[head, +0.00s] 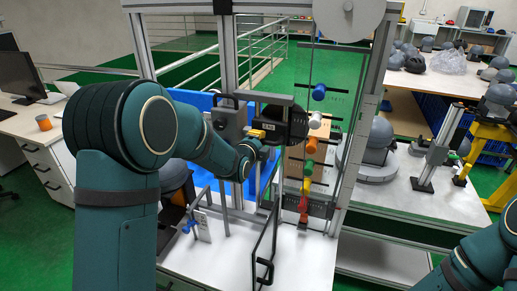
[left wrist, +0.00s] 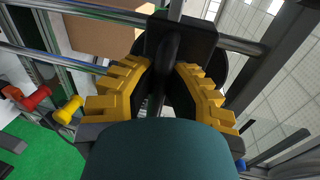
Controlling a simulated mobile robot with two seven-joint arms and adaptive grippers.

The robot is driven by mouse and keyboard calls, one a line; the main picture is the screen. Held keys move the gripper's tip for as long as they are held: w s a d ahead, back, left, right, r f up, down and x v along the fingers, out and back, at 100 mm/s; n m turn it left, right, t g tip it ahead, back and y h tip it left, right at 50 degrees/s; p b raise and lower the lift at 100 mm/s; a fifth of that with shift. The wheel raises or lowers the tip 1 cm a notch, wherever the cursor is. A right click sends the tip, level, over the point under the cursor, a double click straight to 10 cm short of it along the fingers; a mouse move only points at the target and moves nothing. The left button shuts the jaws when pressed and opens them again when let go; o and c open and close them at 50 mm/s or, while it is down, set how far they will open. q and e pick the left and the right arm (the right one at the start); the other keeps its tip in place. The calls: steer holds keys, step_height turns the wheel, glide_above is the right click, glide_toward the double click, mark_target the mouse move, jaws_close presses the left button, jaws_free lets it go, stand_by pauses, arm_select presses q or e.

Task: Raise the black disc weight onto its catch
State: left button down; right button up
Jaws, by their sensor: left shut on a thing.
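The black disc weight (head: 291,121) hangs upright in the metal drop tower, in the middle of the head view. My left gripper (head: 258,134) is at its left side, its yellow fingers beside the disc. In the left wrist view, the yellow fingers (left wrist: 160,85) are on both sides of the weight's black handle (left wrist: 168,52), and the gripper is shut on it. The disc shows dark behind the fingers. I cannot make out the catch for certain. Only my right arm's links show at bottom right; its gripper is out of view.
A grey block with a black handle (head: 228,116) stands left of the disc. A rail with coloured knobs (head: 311,145) is to its right. A clear panel with a black frame (head: 265,245) stands in front at the base. The white base top (head: 305,262) is clear at front right.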

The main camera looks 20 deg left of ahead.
arm_select(q)
steer(key=shift+w+r, duration=0.1)
steer(key=shift+r, duration=0.4)
steer(key=c, duration=1)
jaws_free()
steer(key=shift+o, duration=0.3)
steer(key=shift+f, duration=0.2)
steer(key=v, duration=1.2)
steer(key=shift+d+f, duration=0.1)
